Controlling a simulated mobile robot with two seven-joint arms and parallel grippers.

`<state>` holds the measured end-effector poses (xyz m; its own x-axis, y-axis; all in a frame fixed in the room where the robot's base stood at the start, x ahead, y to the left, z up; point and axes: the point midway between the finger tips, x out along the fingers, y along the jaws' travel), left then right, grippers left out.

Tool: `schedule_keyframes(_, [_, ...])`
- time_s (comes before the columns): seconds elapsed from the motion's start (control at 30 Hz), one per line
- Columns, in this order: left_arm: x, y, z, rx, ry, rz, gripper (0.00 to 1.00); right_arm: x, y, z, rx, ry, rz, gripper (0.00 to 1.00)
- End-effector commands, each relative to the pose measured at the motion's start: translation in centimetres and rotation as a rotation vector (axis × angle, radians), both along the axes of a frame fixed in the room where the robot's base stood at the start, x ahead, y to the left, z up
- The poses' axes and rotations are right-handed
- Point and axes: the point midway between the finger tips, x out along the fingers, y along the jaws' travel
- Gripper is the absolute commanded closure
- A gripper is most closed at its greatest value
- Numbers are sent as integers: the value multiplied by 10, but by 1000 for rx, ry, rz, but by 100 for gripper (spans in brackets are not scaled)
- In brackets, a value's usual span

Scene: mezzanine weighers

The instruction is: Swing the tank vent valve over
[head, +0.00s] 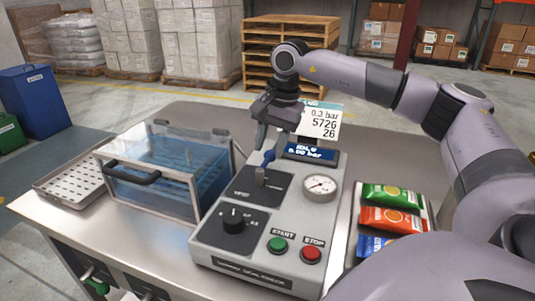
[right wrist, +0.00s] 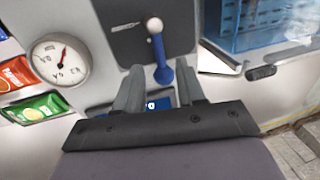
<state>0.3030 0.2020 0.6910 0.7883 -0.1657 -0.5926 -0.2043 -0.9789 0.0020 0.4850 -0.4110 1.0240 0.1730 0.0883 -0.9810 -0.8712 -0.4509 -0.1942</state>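The vent valve's blue lever (head: 268,157) is on the dark upper panel of the grey control box (head: 212,238). It points from its pale pivot toward the display. My right gripper (head: 272,140) is just above the lever, fingers pointing down. In the right wrist view, the gripper (right wrist: 160,88) is open, with the tip of the blue lever (right wrist: 161,62) between its spread fingers. I cannot tell whether either finger touches it. The clear tank (head: 160,195) with blue contents stands left of the box. My left gripper is not in view.
The box carries a black knob (head: 233,218), a gauge (head: 320,187), a green start button (head: 277,244) and a red stop button (head: 311,253). Colourful packets (head: 390,218) lie at right. A perforated tray (head: 72,182) sits at left. A label card (head: 320,120) stands behind.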

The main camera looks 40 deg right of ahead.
Motion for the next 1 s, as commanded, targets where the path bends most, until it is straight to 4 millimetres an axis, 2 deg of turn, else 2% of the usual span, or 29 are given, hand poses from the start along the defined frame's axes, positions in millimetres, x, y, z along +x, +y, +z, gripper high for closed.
schedule_keyframes(0.1, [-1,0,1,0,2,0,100,3,2,-18,0,2,0,61])
schedule_keyframes(0.23, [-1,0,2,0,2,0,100,5,3,-31,0,1,0,61])
schedule_keyframes(0.57, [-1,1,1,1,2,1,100,6,4,-36,1,0,0,61])
schedule_keyframes(0.6, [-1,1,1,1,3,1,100,6,4,-36,1,0,0,67])
schedule_keyframes(0.67, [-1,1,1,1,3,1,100,6,4,-36,1,0,0,87])
schedule_keyframes(0.7, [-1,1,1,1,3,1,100,6,4,-36,1,0,0,100])
schedule_keyframes(1.0, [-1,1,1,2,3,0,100,8,6,-36,0,-1,-3,100])
